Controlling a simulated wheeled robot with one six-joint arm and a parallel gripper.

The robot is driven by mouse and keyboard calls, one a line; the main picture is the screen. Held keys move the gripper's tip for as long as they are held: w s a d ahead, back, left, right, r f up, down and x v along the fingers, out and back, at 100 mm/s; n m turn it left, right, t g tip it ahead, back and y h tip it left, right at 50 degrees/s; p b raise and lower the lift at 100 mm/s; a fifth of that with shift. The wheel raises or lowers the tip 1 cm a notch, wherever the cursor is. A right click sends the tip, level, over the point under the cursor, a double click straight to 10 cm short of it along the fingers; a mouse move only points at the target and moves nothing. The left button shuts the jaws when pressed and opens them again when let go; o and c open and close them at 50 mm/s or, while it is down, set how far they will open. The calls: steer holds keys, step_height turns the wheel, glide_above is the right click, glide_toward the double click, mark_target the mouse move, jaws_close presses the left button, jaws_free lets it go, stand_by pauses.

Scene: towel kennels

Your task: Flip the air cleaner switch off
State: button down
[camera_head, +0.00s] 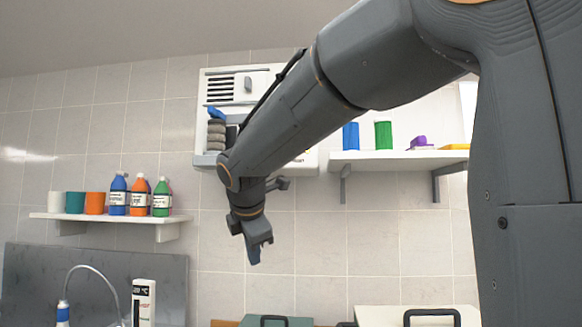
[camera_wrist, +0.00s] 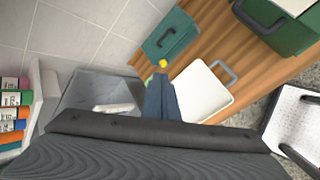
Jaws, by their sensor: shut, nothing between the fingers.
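A white wall unit with a dark slotted grille (camera_head: 222,88), which looks like the air cleaner, hangs on the tiled wall behind my arm. A small grey-blue piece (camera_head: 248,85) shows at the grille's right side; I cannot tell whether it is the switch or how it is set. My arm hides much of the unit's middle and right. My gripper (camera_head: 255,256) is below the unit, pointing down, shut and empty, apart from it. In the wrist view the closed blue fingers (camera_wrist: 161,98) point toward the counter, and the air cleaner is not seen there.
A left shelf (camera_head: 105,216) holds cups and bottles. A right shelf (camera_head: 400,158) holds blue and green containers. Below are a tap (camera_head: 95,270), a teal case (camera_wrist: 172,34), a white lidded box (camera_wrist: 203,97) and a green case (camera_wrist: 285,28). Bare tiled wall surrounds my gripper.

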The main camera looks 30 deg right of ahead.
steer(key=s+d+r+n+t+h, duration=0.1)
steer(key=d+r+n, duration=0.1)
steer(key=r, duration=1.1)
steer(key=s+d+r+n+t+h, duration=0.2)
steer(key=r+n, duration=0.3)
steer(key=r, duration=0.8)
steer(key=s+d+r+n+t+h, duration=0.1)
steer(key=d+r+n+t+h, duration=0.1)
steer(key=r, duration=1.1)
steer(key=shift+s+r+n, duration=0.15)
steer(key=shift+s+n, duration=0.25)
steer(key=shift+n, duration=0.5)
steer(key=shift+w, duration=0.1)
steer(key=r+p+x, duration=0.1)
steer(key=p+x, duration=0.3)
steer(key=x, duration=0.9)
steer(key=shift+w+d, duration=0.25)
steer(key=shift+w, duration=0.2)
